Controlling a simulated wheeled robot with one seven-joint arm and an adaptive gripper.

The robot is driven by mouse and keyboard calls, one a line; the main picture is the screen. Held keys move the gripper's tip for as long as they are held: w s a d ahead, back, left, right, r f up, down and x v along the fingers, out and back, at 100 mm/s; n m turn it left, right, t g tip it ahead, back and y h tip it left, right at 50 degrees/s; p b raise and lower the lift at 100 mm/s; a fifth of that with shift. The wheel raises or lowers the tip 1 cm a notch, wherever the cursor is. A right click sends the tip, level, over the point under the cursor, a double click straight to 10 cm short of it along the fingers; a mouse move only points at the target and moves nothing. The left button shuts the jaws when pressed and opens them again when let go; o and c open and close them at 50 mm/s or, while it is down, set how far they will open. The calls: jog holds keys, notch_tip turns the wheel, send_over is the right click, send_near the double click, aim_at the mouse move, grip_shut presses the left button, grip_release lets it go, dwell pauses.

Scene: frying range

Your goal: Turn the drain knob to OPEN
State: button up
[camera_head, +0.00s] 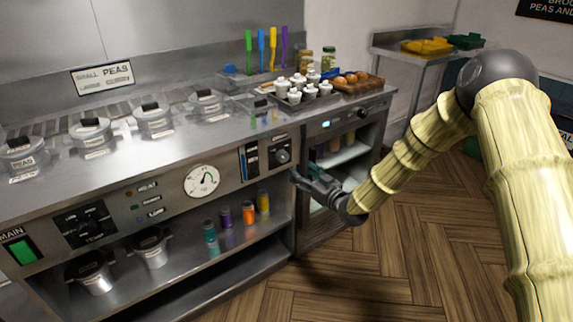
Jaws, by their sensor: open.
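The range's front panel holds a dark round knob (282,156) at its right end, beside a blue and black label strip (249,160). I take this knob to be the drain knob, but its lettering is too small to read and I cannot tell its setting. My gripper (298,176) is just below and right of this knob, in front of the panel edge. It looks apart from the knob, and its jaws are open and empty.
A gauge (202,181), a TEMP control (84,224) and a green MAIN switch (22,250) sit further left on the panel. Colored bottles (248,213) stand on the shelf below. An open-fronted cabinet (345,155) is behind my gripper. The wooden floor (400,270) is clear.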

aim_at(285, 158)
jog(key=x, duration=1.1)
jog(key=shift+d+r, duration=0.1)
jog(key=c, duration=1)
